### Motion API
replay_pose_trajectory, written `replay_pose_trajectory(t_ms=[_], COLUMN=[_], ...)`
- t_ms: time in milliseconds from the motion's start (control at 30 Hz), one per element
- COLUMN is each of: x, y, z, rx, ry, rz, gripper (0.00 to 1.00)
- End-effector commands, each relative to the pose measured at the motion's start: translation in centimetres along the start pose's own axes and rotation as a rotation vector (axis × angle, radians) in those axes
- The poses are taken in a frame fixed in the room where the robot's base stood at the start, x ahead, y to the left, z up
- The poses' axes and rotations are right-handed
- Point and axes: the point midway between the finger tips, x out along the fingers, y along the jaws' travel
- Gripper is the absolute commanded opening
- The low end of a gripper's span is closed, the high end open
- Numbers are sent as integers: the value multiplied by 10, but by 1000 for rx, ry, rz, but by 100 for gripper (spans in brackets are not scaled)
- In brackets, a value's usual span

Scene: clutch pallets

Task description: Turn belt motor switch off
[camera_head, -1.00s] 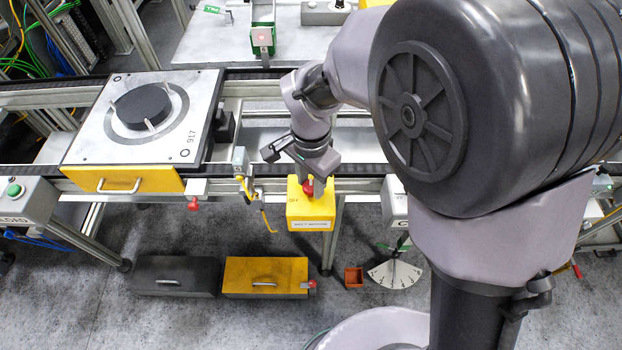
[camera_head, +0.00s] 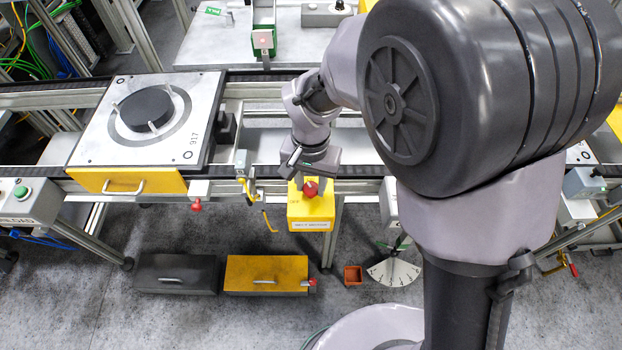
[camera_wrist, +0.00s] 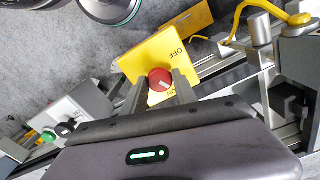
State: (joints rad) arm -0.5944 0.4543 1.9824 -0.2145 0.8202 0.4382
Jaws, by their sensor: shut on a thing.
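The belt motor switch is a yellow box (camera_head: 311,212) on the front side of the conveyor, with a label on its front. Its red round knob (camera_head: 311,188) sits on top. In the wrist view, the yellow top (camera_wrist: 150,57) shows OFF beyond the knob and ON on the near side. The red knob (camera_wrist: 160,80) carries a pale pointer mark set at a slant; which word it points to is hard to tell. My gripper (camera_head: 311,186) is over the box, its two fingers on either side of the knob, shut on it. The fingers also show in the wrist view (camera_wrist: 160,88).
A pallet plate (camera_head: 105,130) with a black disc rests on the conveyor at left, above a yellow drawer front. A black case (camera_head: 177,290) and a yellow case (camera_head: 245,275) lie on the floor below, beside a small orange bin (camera_head: 353,274).

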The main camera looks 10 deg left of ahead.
Motion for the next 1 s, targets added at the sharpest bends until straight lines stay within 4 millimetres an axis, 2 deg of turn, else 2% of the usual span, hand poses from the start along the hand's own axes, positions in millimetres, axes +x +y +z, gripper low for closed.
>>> replay_pose_trajectory(t_ms=[700, 1000], x=[-2, -1], y=[0, 0], z=[0, 0], rx=[-674, -907], ry=[-1, -1], rz=[0, 0], gripper=[0, 0])
